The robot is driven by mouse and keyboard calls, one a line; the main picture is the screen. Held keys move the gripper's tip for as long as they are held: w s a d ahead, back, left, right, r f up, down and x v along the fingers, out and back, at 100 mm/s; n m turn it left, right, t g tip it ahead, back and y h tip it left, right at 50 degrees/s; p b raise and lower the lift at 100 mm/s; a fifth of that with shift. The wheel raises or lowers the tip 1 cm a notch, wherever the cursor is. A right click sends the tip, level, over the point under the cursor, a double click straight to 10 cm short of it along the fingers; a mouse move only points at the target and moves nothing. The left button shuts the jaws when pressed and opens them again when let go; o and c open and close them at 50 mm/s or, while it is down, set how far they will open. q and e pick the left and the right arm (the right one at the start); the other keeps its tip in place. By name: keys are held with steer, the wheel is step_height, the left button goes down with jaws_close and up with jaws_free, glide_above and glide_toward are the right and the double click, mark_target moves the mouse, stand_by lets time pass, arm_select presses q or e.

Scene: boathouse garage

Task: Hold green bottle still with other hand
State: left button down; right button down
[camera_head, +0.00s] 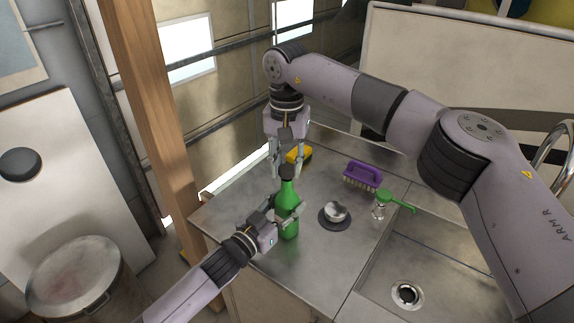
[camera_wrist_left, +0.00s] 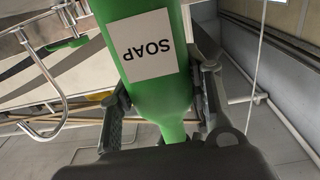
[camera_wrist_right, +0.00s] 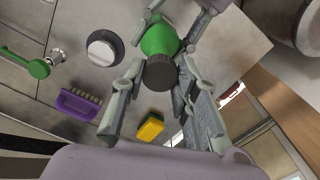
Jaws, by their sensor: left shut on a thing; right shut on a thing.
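The green bottle (camera_head: 290,227) stands upright near the left edge of the metal counter. It has a dark cap (camera_head: 286,173) and a white SOAP label (camera_wrist_left: 148,47), which faces the left wrist camera. My left gripper (camera_head: 287,214) is shut around the bottle's body from the side, one finger on each side. My right gripper (camera_head: 286,168) points down from above and is shut on the dark cap, which shows between its fingers in the right wrist view (camera_wrist_right: 161,73).
On the counter (camera_head: 228,211) are a yellow sponge (camera_head: 299,155), a purple brush (camera_head: 362,174), a metal knob on a dark disc (camera_head: 335,213) and a green-handled tap (camera_head: 397,202). A sink with a drain (camera_head: 407,294) lies right. A wooden post (camera_head: 150,110) stands left.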

mark_target(287, 168)
steer(key=shift+r, duration=2.05)
arm_select(q)
steer(key=c, duration=0.8)
jaws_free()
steer(key=shift+o, duration=0.2)
